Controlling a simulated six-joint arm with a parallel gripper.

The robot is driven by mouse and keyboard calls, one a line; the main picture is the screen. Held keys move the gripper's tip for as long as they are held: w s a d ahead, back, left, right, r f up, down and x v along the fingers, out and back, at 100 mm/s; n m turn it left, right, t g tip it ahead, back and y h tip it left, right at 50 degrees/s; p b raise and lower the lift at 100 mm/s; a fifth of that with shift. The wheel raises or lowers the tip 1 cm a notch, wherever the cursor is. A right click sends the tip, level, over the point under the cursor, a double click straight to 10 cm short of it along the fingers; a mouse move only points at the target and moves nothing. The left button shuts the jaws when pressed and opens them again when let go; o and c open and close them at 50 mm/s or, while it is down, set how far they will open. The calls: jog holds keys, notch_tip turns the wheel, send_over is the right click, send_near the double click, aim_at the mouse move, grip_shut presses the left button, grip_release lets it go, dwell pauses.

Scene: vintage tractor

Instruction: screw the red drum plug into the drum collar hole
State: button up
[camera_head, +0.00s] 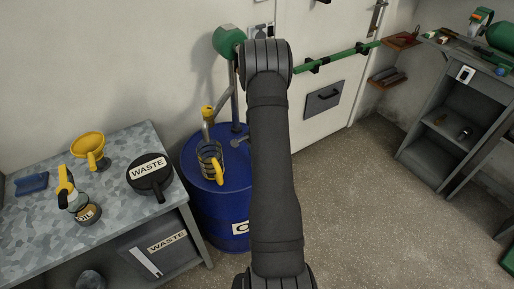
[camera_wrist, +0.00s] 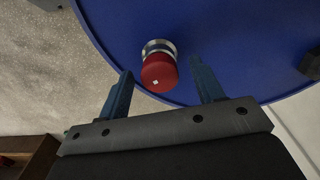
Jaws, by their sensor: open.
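In the wrist view the red drum plug (camera_wrist: 158,73) sits at the silvery drum collar (camera_wrist: 155,46) near the edge of the blue drum's lid (camera_wrist: 250,45). I cannot tell how deep the plug is in the collar hole. My gripper (camera_wrist: 161,68) is open, with one blue finger on each side of the plug and a visible gap to each in this view. In the head view the blue drum (camera_head: 212,208) stands beside the bench. My own arm hides the gripper, plug and collar there.
A pump with a yellow handle (camera_head: 207,113) and a wire holder (camera_head: 208,153) are at the drum top. The metal bench (camera_head: 110,145) at left holds a yellow funnel (camera_head: 88,145), an oil can (camera_head: 85,212) and a black waste container (camera_head: 150,172). Floor at right is clear.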

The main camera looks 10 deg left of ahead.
jog(key=shift+f, duration=0.95)
jog(key=c, duration=1)
jog(key=o, duration=1)
jog(key=shift+r, duration=0.1)
notch_tip(320, 180, up, 17)
